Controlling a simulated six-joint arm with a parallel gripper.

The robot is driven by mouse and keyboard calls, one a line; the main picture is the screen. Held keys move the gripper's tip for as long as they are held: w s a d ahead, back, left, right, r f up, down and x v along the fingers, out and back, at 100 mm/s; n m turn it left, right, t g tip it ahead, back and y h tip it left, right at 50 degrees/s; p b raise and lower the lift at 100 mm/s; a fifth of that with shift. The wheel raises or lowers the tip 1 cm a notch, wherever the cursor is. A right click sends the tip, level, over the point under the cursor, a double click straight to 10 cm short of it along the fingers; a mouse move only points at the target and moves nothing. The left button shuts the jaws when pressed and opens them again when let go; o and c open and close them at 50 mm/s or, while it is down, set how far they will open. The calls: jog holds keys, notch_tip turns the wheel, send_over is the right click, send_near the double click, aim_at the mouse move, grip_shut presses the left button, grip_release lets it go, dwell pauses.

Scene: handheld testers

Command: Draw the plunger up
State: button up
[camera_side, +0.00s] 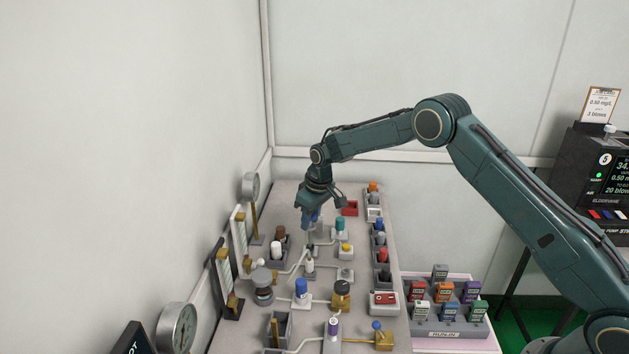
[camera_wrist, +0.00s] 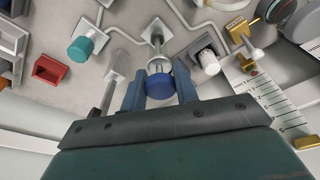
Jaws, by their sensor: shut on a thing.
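My gripper (camera_side: 311,220) points down over the back half of the bench panel. In the wrist view my gripper (camera_wrist: 160,92) has its two blue-grey fingers closed on either side of a round blue knob (camera_wrist: 160,87), which looks like the plunger's head. A clear and grey barrel (camera_wrist: 158,62) shows just beyond the knob, in line with it, above a pale plate on the panel. In the side view the fingers largely hide the knob. How far the plunger stands out of the barrel is not clear.
Near my gripper are a teal knob (camera_wrist: 81,49), a red tray (camera_wrist: 50,70), a white-capped part (camera_wrist: 208,62) and a white scale (camera_wrist: 262,88). In the side view, blue-capped (camera_side: 301,287) and black-and-gold (camera_side: 341,291) parts stand in front. A gauge (camera_side: 250,187) stands near the left wall.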

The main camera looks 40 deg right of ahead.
jog(key=shift+r, duration=2.9)
jog(key=o, duration=1.9)
jog(key=shift+c, duration=0.2)
notch_tip(320, 180, up, 6)
